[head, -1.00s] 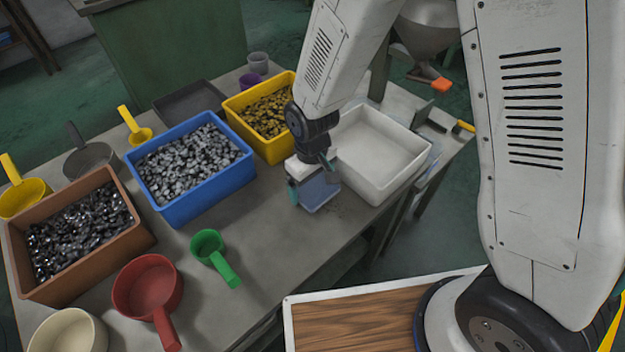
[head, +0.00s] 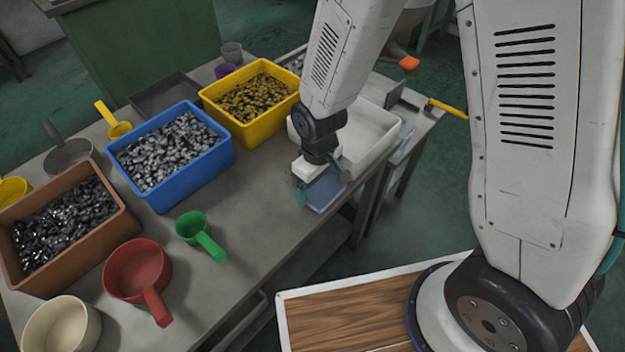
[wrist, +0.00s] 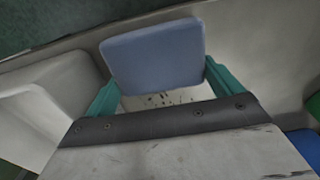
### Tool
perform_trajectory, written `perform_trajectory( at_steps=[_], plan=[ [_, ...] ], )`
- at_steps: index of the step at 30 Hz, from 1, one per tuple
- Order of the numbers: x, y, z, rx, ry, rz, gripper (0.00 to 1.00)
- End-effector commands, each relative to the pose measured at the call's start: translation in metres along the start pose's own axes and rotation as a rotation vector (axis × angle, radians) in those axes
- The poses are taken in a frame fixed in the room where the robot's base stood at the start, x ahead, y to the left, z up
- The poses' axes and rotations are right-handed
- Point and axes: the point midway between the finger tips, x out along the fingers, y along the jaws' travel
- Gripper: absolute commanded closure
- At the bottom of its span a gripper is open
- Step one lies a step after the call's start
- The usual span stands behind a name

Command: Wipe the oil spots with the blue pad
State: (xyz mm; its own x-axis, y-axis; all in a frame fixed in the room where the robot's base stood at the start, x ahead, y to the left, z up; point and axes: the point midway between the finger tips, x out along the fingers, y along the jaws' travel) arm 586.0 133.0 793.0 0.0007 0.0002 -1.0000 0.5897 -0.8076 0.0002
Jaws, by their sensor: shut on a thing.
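My gripper (head: 321,182) is shut on the blue pad (head: 324,194), with a teal finger at each side of it. In the head view the pad is low at the table's front edge, just in front of the white bin (head: 378,140). I cannot tell whether the pad touches the table. In the head view I cannot make out the spots.
Left along the grey table (head: 215,273) stand a yellow bin (head: 212,108), a blue bin (head: 190,181) and a brown bin (head: 90,258) of metal parts. A green scoop (head: 193,225) and a red scoop (head: 137,270) lie near the front edge.

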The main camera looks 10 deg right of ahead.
Motion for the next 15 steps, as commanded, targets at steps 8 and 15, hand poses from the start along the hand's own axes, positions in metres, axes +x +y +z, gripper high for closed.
perform_trajectory(
  at_steps=[8, 15],
  plan=[
    [-0.024, 0.003, 0.003, 0.002, 0.001, 0.0, 0.38],
    [-0.045, 0.003, 0.003, 0.003, 0.001, 0.0, 0.38]
  ],
)
